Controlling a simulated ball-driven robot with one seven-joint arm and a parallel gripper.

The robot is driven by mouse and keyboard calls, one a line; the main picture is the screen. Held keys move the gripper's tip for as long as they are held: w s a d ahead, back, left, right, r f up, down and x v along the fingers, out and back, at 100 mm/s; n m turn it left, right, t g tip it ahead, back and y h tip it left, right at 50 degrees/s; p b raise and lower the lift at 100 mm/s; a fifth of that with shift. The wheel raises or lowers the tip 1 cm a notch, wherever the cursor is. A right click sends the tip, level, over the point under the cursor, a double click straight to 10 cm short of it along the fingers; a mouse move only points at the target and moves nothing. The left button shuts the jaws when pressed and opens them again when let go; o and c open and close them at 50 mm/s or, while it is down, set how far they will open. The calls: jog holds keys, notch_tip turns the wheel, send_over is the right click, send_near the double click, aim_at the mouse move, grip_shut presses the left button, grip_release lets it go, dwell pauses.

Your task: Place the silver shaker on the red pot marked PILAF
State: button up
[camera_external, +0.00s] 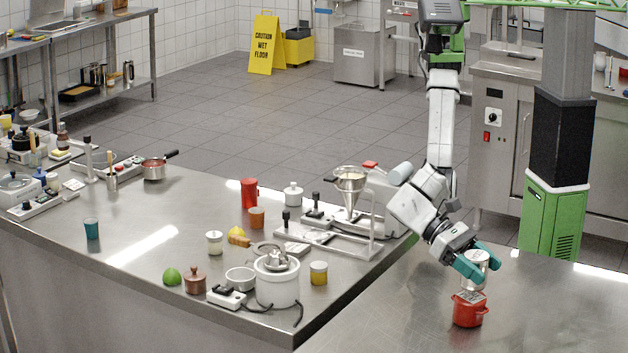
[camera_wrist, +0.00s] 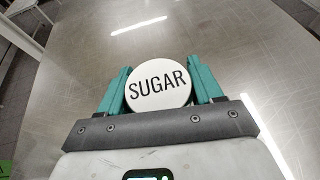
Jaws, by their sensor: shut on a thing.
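The silver shaker (camera_external: 474,279) is between the teal fingers of my gripper (camera_external: 479,264), which is shut on it. In the wrist view, its round white top reading SUGAR (camera_wrist: 158,86) fills the gap between both fingers (camera_wrist: 160,78). The red pot (camera_external: 468,311) stands on the right counter directly below the shaker, with a pale label on top. The label's wording is too small to read. The shaker looks upright, its bottom close over the pot's top; I cannot tell whether they touch. The pot is hidden in the wrist view.
The right steel counter (camera_external: 560,310) is otherwise bare around the pot. The left counter (camera_external: 150,215) holds a funnel on a stand (camera_external: 351,185), a white crock (camera_external: 277,287), a yellow jar (camera_external: 318,273), a red canister (camera_external: 249,193) and several other items.

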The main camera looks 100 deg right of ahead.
aim_at(471, 253)
jog(key=shift+f, duration=1.25)
jog(key=o, duration=1.2)
jog(key=shift+f, duration=0.15)
jog(key=shift+c, duration=0.2)
jog(key=shift+d+r, duration=0.1)
jog(key=shift+r, duration=0.1)
jog(key=shift+v, duration=1.25)
notch_tip(471, 253, up, 7)
jog(key=shift+d+r, duration=0.1)
